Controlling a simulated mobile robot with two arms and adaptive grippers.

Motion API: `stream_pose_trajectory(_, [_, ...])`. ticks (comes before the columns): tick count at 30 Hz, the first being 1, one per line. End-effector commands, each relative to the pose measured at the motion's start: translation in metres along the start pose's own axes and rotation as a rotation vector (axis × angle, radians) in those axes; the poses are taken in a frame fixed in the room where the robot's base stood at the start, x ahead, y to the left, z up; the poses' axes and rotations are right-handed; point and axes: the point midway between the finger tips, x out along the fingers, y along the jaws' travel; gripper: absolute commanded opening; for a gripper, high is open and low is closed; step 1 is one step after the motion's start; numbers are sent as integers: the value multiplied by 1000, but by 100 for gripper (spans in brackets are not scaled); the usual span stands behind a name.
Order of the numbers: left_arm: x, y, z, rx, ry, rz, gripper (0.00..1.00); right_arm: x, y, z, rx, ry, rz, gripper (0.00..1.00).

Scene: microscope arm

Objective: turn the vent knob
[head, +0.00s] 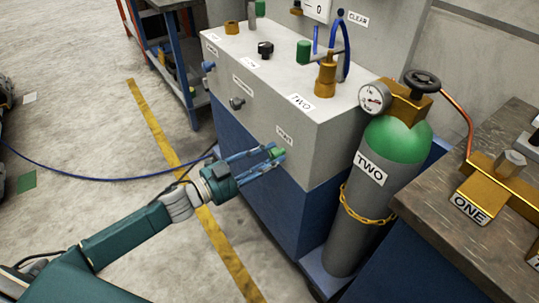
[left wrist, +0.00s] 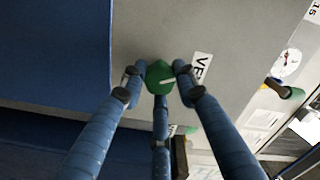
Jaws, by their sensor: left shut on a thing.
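The vent knob (head: 278,153) is a small green knob on the front face of the grey cabinet (head: 245,105), below a white label. In the left wrist view the green knob (left wrist: 160,78) shows a pale pointer line on its face. My left gripper (head: 270,160) reaches in from the left, and its blue fingers are closed around the knob. In the left wrist view the fingers of the left gripper (left wrist: 158,82) sit on several sides of the knob. The fingers partly cover its sides. My right gripper is not in view.
A grey gas cylinder (head: 350,215) with a green top, gauge and chain stands right of the cabinet. A wooden bench (head: 470,240) with brass fittings is at the right. Other knobs and brass valves are on the cabinet. A blue hose (head: 100,179) lies on open floor at left.

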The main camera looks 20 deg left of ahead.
Motion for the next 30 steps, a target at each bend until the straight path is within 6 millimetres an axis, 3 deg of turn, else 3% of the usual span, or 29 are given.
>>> stream_pose_trajectory(15, [1, -1, -4, 389, 9, -5, 4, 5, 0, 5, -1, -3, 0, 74])
stream_pose_trajectory(30, [1, 1, -4, 495, 9, -2, 4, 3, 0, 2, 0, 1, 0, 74])
